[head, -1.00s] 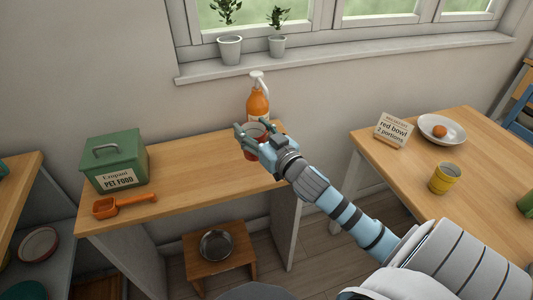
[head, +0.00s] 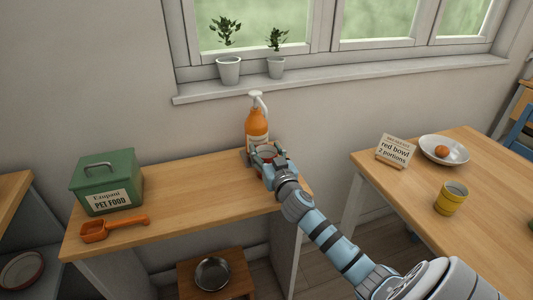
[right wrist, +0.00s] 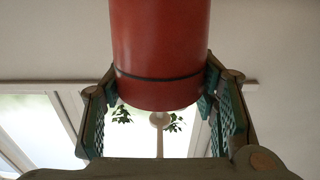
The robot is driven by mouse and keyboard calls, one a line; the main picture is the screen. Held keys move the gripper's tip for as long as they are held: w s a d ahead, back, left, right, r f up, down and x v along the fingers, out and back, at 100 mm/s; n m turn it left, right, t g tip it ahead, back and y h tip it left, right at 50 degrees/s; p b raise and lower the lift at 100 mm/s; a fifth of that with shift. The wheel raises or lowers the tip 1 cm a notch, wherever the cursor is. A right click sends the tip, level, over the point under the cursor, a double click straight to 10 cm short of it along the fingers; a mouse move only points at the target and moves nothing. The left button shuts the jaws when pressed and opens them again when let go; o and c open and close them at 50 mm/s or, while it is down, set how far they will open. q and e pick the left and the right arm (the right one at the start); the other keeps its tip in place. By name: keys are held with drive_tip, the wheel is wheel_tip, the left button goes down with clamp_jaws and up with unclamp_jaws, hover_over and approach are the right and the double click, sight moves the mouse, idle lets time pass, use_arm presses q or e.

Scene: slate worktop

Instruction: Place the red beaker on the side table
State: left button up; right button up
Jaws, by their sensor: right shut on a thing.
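The red beaker (right wrist: 160,55) fills the upper middle of the right wrist view, between the two pads of my right gripper (right wrist: 160,95). In the head view my right gripper (head: 265,155) is shut on the beaker (head: 267,151), of which only the rim and a little of the side show. It is at the right end of the wooden side table (head: 190,195), just in front of the orange pump bottle. Whether the beaker's base touches the tabletop is hidden. My left gripper is not in view.
The orange pump bottle (head: 257,125) stands close behind the gripper. A green pet food box (head: 107,180) and an orange scoop (head: 112,228) occupy the left end. The middle is clear. Another table at right holds a sign (head: 396,150), a plate (head: 444,150) and a yellow cup (head: 451,198).

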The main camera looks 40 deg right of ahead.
drive_tip(key=o, duration=1.2)
drive_tip(key=shift+c, duration=0.2)
drive_tip(key=shift+s, duration=0.1)
drive_tip(key=v, duration=1.2)
